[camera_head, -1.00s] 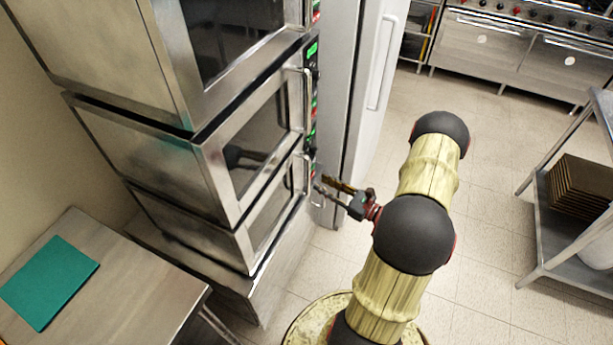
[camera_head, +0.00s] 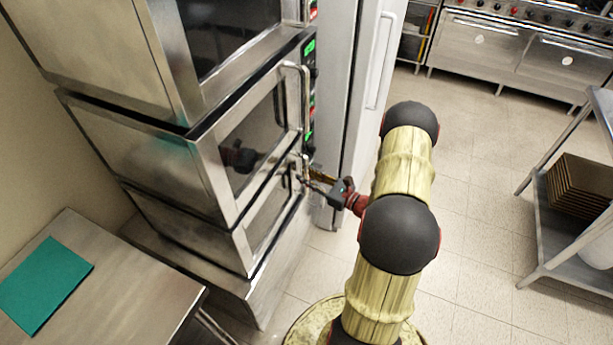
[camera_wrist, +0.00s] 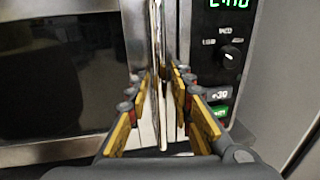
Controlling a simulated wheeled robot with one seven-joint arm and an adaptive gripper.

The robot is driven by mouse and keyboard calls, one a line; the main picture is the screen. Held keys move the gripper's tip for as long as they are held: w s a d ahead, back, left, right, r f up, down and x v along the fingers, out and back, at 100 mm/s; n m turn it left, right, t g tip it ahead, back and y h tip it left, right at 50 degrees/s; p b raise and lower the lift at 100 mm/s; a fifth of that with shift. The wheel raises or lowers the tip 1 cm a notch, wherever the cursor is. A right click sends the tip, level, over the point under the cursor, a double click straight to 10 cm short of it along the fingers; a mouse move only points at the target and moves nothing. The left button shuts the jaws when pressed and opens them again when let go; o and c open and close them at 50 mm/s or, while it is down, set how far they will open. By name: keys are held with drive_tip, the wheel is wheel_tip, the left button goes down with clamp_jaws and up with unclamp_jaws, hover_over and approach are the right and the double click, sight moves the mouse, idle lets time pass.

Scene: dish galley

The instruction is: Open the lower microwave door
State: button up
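The lower microwave (camera_head: 190,225) is the bottom unit of a steel stack at the left in the head view. Its door (camera_head: 268,215) looks shut. In the wrist view, the dark door window (camera_wrist: 60,80) fills the left side and the upright metal door handle (camera_wrist: 156,30) stands in the middle. My gripper (camera_wrist: 159,85) is open, with one yellow-padded finger on each side of the handle. I see no clear contact between pads and handle. In the head view my gripper (camera_head: 304,178) is at the door's right edge, partly overlapping the handle area.
Another microwave (camera_head: 150,150) sits directly above, with its own handle (camera_head: 306,95). A control panel (camera_wrist: 225,60) is right of the handle. A tall pale cabinet (camera_head: 365,110) stands beside the stack. A steel table (camera_head: 130,290) is at the lower left.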

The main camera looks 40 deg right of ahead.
clamp_jaws()
idle(0.6)
